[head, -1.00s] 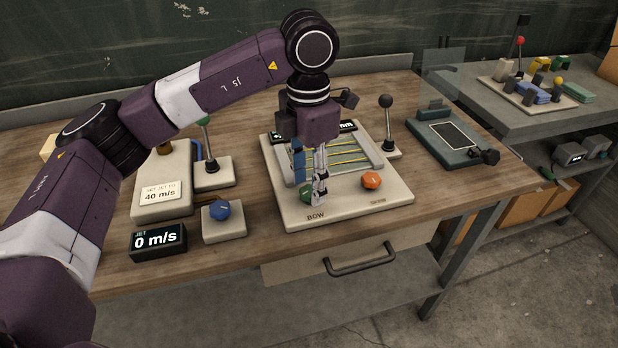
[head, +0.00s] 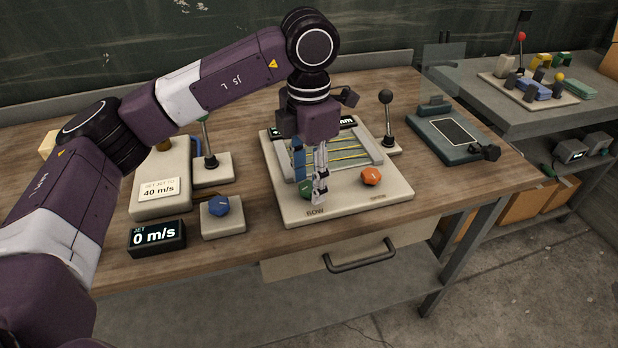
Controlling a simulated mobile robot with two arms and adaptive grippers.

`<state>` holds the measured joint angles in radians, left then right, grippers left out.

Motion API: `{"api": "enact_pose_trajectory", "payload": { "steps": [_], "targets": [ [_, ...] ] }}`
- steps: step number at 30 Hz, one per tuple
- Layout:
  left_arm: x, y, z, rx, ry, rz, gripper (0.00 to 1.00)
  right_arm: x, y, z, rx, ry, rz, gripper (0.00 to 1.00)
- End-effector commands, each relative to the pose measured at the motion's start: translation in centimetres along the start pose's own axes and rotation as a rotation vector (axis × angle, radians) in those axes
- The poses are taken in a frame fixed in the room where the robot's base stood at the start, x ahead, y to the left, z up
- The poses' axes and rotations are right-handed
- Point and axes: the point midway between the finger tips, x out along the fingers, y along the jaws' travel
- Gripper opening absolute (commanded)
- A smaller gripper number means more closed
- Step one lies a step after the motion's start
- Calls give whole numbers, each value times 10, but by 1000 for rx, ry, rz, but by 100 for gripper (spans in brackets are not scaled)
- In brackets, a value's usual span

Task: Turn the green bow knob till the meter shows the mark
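The green bow knob (head: 305,188) sits at the front left of a pale board, just behind the printed word BOW; my gripper partly covers it. My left gripper (head: 320,190) points down over the board, its fingers at the right side of the green knob. I cannot tell whether they touch it or how far apart they are. The meter (head: 348,123) is a dark display at the back of the board; my gripper hides most of it, and only "mm" is readable. My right gripper is not in view.
An orange knob (head: 371,176) sits right of my gripper. A black-knobbed lever (head: 387,115) stands behind it. At left are a blue knob (head: 218,206), a jet display (head: 157,237) reading 0 m/s and a green-topped lever (head: 209,150). The wooden bench front is clear.

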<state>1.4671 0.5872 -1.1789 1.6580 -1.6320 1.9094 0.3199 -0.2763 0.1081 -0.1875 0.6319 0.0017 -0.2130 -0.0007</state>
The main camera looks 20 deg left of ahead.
Motion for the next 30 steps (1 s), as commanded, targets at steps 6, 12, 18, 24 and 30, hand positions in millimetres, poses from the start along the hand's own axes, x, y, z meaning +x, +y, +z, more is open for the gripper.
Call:
{"api": "enact_pose_trajectory", "payload": {
  "steps": [6,12,18,24,30],
  "targets": [
    [-2,0,0,0,0,0,41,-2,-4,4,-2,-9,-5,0],
    [-16,0,0,0,-1,0,41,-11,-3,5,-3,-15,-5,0],
    [-22,0,0,0,0,-1,41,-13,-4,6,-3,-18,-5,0],
    [-21,0,0,0,0,0,41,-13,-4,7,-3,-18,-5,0],
    [-33,0,0,0,-1,0,41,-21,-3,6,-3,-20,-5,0]
  ]
}}
